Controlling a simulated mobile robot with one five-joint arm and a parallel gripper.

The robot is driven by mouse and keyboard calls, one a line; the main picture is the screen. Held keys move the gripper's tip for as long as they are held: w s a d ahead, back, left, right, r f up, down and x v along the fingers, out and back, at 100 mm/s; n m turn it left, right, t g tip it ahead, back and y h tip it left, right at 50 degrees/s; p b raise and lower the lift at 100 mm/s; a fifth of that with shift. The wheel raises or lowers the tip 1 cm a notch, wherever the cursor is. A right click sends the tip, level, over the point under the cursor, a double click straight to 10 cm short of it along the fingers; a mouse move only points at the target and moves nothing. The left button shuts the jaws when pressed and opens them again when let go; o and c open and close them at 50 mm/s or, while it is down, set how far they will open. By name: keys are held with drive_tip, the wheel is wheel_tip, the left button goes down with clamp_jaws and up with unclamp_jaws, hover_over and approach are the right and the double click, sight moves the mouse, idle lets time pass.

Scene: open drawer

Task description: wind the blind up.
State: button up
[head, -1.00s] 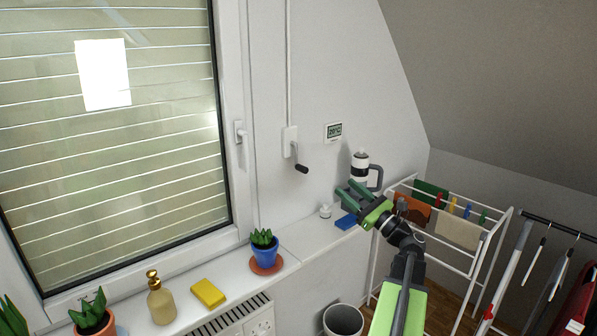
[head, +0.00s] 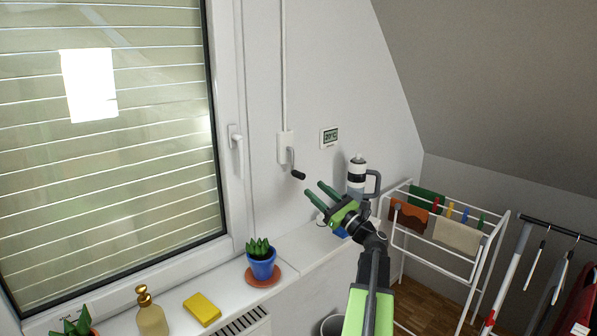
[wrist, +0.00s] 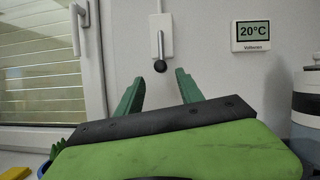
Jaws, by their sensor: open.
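The blind (head: 110,150) is down behind the window glass, its pale slats showing thin bright gaps. The crank (head: 297,174), with a dark knob, hangs from a white wall plate (head: 285,147) right of the window. My gripper (head: 315,190) is open and empty, below and to the right of the knob in the head view. In the wrist view the crank knob (wrist: 160,66) shows between and beyond the two green fingertips (wrist: 157,83), apart from them. The crank arm points down toward the camera side.
A window handle (head: 235,135) is left of the crank. A thermometer display (head: 329,137) and a striped flask (head: 358,175) are to the right. A blue-potted plant (head: 261,262) and yellow sponge (head: 202,308) sit on the sill. A drying rack (head: 440,235) stands at right.

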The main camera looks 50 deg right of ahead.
sight(303, 179)
drive_tip(key=p+x, duration=0.2)
drive_tip(key=x, duration=0.7)
drive_tip(key=shift+p, duration=0.3)
clamp_jaws()
idle(0.7)
drive_tip(key=shift+s+a, duration=0.1)
drive_tip(key=shift+a, duration=0.25)
drive_tip(key=shift+d+f, duration=0.1)
drive_tip(key=shift+d, duration=0.2)
drive_tip(key=shift+n, duration=0.3)
